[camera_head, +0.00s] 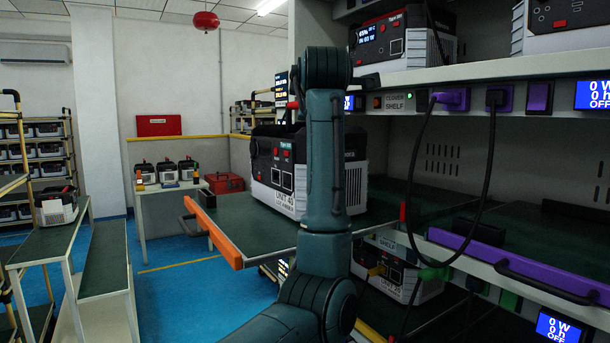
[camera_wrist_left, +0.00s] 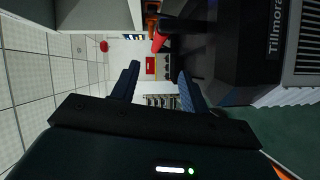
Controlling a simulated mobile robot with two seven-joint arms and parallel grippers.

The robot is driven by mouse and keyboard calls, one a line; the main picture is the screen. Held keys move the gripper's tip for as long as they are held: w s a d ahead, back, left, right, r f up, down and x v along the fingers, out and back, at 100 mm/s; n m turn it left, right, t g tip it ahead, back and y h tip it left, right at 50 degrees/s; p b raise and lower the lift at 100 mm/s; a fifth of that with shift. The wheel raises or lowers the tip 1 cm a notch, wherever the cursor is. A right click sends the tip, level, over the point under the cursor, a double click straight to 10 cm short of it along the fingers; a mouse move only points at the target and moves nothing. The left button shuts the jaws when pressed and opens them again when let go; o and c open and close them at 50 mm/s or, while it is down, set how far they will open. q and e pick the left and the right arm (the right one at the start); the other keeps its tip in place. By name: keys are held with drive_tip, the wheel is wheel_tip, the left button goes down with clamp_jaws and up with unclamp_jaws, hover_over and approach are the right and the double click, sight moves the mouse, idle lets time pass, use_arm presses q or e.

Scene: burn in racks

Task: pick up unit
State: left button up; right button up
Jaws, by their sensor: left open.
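The unit, a black and light grey box labelled UNIT 40 (camera_head: 285,178), sits upright on a pulled-out green shelf tray (camera_head: 240,215) with an orange front edge. My left arm stands in front of it and covers part of its right side. My left gripper (camera_wrist_left: 158,70) is open in the left wrist view, with nothing visible between its fingers. The unit's dark body (camera_wrist_left: 240,45) fills the right of that view, beside the fingers and apart from them. My right gripper is not in view.
A rack with more units (camera_head: 405,40) stands at right, with a purple-edged shelf (camera_head: 510,265) and hanging black cables (camera_head: 490,190). Another unit (camera_head: 395,275) sits below the tray. A narrow green-topped bench (camera_head: 105,260) stands at left; blue floor is clear between.

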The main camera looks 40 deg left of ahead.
use_arm(q)
drive_tip(key=shift+w+a+r, duration=0.1)
drive_tip(key=shift+w+r, duration=0.05)
drive_tip(key=shift+w+a, duration=0.15)
drive_tip(key=p+x, duration=0.2)
drive_tip(key=x, duration=0.5)
drive_tip(key=shift+a+r+p, duration=0.1)
drive_tip(key=shift+p, duration=0.3)
drive_tip(key=p+x, duration=0.2)
drive_tip(key=x, duration=0.1)
drive_tip(key=p+x, duration=0.1)
drive_tip(key=x, duration=0.1)
drive_tip(key=shift+a+r, duration=0.15)
drive_tip(key=shift+w+a, duration=0.1)
clamp_jaws()
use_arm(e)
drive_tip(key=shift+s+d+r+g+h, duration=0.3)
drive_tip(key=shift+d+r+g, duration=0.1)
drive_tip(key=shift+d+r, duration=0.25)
